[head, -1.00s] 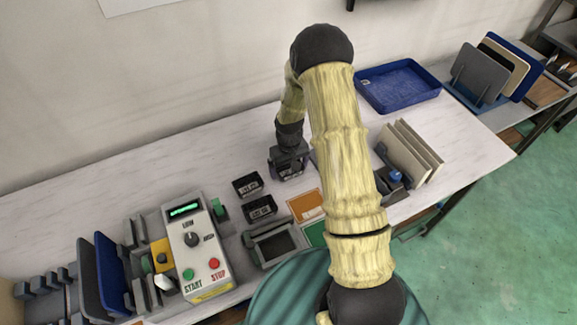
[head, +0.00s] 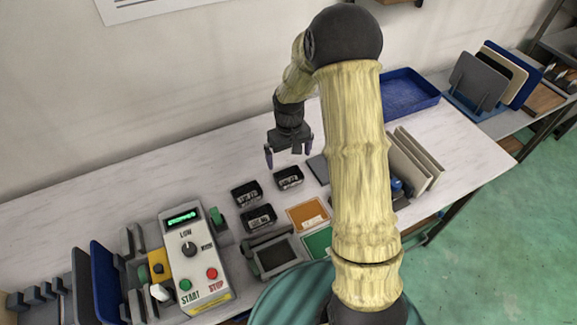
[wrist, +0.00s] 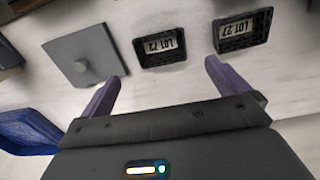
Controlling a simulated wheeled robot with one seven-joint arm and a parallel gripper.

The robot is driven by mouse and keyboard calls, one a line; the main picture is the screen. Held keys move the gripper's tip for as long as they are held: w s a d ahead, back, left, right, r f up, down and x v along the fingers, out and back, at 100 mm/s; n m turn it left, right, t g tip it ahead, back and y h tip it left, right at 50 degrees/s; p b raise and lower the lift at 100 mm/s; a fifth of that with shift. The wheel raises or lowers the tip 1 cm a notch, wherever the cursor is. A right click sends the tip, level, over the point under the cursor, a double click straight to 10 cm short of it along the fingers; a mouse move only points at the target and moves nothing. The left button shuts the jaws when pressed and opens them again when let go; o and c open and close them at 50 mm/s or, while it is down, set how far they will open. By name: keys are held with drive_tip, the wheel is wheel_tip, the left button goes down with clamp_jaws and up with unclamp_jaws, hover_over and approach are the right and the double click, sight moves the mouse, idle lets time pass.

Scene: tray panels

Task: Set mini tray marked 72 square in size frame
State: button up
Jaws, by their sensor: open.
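Three small black mini trays with white labels stand on the white bench. The mini tray marked LOT 72 (wrist: 160,46) is in the middle of the wrist view, its label upside down; it appears to be the right-hand tray (head: 288,177) in the head view. A mini tray marked LOT 27 (wrist: 243,32) is to its right in the wrist view. The third mini tray (head: 258,217) has a label too small to read. A grey frame with a dark middle (head: 256,263), likely the size frame, lies nearer me. My gripper (head: 283,158) is open and empty above the bench behind the trays.
A control box (head: 190,258) with buttons stands left of the trays. Orange (head: 308,214) and green (head: 318,243) panels lie right of the frame. A blue tray (head: 410,92) and upright panels (head: 415,160) are at right. The bench behind the trays is clear.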

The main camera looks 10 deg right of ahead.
drive_tip(key=shift+a+r, duration=0.1)
drive_tip(key=shift+r, duration=0.95)
drive_tip(key=s+r+m+t, duration=0.1)
drive_tip(key=s+r, duration=0.3)
drive_tip(key=s, duration=0.5)
drive_tip(key=s+r+m+t, duration=0.1)
drive_tip(key=s+r, duration=0.4)
drive_tip(key=s, duration=0.4)
drive_tip(key=shift+s+r+t, duration=0.15)
drive_tip(key=shift+t, duration=0.15)
